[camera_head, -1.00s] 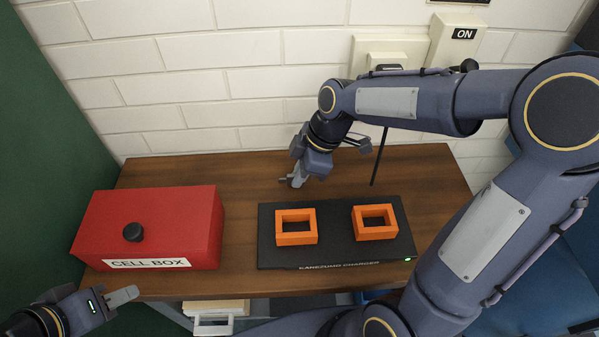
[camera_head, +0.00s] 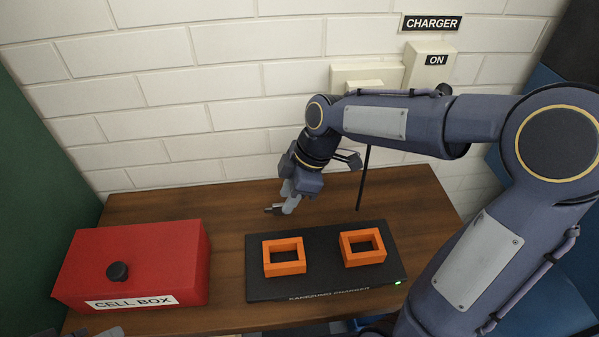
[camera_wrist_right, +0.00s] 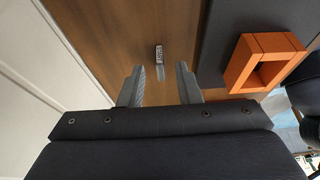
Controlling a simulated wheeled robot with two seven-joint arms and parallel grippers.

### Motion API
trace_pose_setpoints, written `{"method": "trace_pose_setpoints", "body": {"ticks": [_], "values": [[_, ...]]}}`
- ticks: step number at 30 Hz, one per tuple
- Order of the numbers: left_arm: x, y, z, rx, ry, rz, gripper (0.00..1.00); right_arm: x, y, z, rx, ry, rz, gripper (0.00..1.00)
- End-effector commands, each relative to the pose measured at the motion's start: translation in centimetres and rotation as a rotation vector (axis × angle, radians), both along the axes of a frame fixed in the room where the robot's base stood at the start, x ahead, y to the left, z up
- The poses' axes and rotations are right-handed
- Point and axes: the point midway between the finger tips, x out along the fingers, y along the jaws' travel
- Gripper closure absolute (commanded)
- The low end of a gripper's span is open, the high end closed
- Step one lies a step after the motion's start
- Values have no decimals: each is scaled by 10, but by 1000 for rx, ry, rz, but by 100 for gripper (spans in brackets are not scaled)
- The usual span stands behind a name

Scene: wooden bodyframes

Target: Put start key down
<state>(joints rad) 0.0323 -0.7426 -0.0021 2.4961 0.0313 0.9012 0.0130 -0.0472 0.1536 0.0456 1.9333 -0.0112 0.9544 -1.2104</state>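The start key (camera_head: 273,209), a small grey piece, shows beside my right fingertips behind the charger in the head view. In the right wrist view the key (camera_wrist_right: 159,54) lies on the brown table, just past the fingertips and in line with the gap between them. My right gripper (camera_head: 290,203) is low over the table.
The black charger (camera_head: 325,280) holds two orange frames (camera_head: 284,257) (camera_head: 362,248). The red cell box (camera_head: 140,260) stands at the left of the table. A thin black rod (camera_head: 362,180) rises behind the charger. The white brick wall is close behind. Bare table lies between box and charger.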

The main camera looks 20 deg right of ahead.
Motion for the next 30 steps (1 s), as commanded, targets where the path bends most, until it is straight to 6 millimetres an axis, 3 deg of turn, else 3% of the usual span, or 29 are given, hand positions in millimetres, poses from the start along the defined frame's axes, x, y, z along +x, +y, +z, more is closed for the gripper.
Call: {"method": "trace_pose_setpoints", "body": {"ticks": [6, 12, 18, 30], "values": [[0, 0, 3, 0, 0, 0, 66, -4, -17, 48, 0, -7, -3, 70], [0, 0, 4, 0, 0, 0, 66, -7, -29, 77, 0, -3, -1, 70], [0, 0, 5, 0, 0, 0, 66, -9, -32, 87, 0, 0, 0, 70], [0, 0, 5, 0, 0, 0, 66, -9, -32, 87, 0, 0, 0, 70]]}}
